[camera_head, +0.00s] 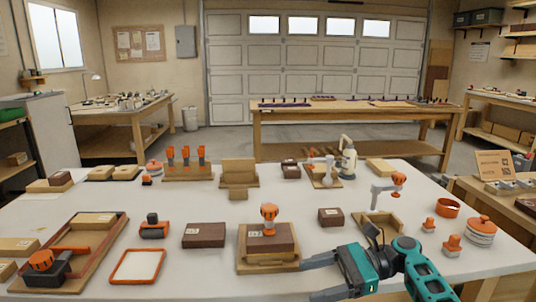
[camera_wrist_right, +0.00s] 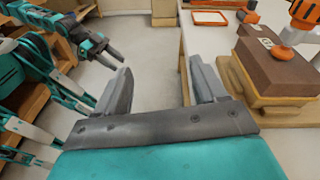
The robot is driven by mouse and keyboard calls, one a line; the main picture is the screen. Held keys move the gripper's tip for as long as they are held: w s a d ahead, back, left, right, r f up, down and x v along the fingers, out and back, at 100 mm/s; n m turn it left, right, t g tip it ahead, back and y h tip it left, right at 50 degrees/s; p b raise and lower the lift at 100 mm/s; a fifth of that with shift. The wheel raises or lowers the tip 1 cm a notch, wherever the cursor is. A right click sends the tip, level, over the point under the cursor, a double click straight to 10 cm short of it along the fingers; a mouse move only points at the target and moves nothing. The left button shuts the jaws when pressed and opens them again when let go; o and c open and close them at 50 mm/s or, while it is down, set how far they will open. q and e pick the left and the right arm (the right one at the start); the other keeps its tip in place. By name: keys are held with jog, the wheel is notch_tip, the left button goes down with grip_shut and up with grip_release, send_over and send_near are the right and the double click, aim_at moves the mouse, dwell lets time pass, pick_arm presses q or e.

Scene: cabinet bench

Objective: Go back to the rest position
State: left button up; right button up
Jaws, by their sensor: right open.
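My right gripper (camera_head: 308,279) is at the front edge of the white table, to the right of centre in the head view. In the right wrist view the jaws of this gripper (camera_wrist_right: 160,68) stand wide apart with nothing between them. The wooden fixture (camera_head: 268,267) with a brown block (camera_head: 272,243) and an orange-knobbed tool (camera_head: 269,214) is close by, just left of and beyond the fingers. My left gripper (camera_wrist_right: 108,50) shows at the upper left of the right wrist view, over the floor; whether its jaws are apart is unclear. It is out of the head view.
The white table (camera_head: 205,275) carries an orange-rimmed tray (camera_head: 137,266), a brown box (camera_head: 204,235), a clamp stand (camera_head: 384,188) and an orange-lidded jar (camera_head: 481,231). Open floor shows beside the table in the right wrist view.

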jog(key=s+d+f+n+t+h, duration=0.1)
jog(key=s+f+n+h, duration=0.75)
jog(key=s+f, duration=0.75)
jog(key=s+d+r+n+t+h, duration=0.5)
jog(key=s+d+n+h, duration=0.25)
jog(key=s+d, duration=0.35)
pick_arm(q)
jog(key=r+p, duration=0.1)
jog(key=a+r+p, duration=0.1)
jog(key=p, duration=0.1)
jog(key=r+p, duration=0.1)
jog(key=p, duration=0.1)
jog(key=shift+a+y, duration=0.3)
jog(key=shift+a, duration=0.05)
pick_arm(e)
jog(key=w+a+f+n+t+y, duration=0.1)
jog(key=w+a+f+t+y, duration=0.1)
jog(key=w+a+f+t, duration=0.2)
jog(key=w+t, duration=0.2)
jog(key=shift+w+a+t, duration=0.15)
jog(key=shift+a+t, duration=0.05)
jog(key=shift+t, duration=0.2)
pick_arm(q)
jog(key=shift+s+d, duration=0.1)
jog(key=shift+d, duration=0.1)
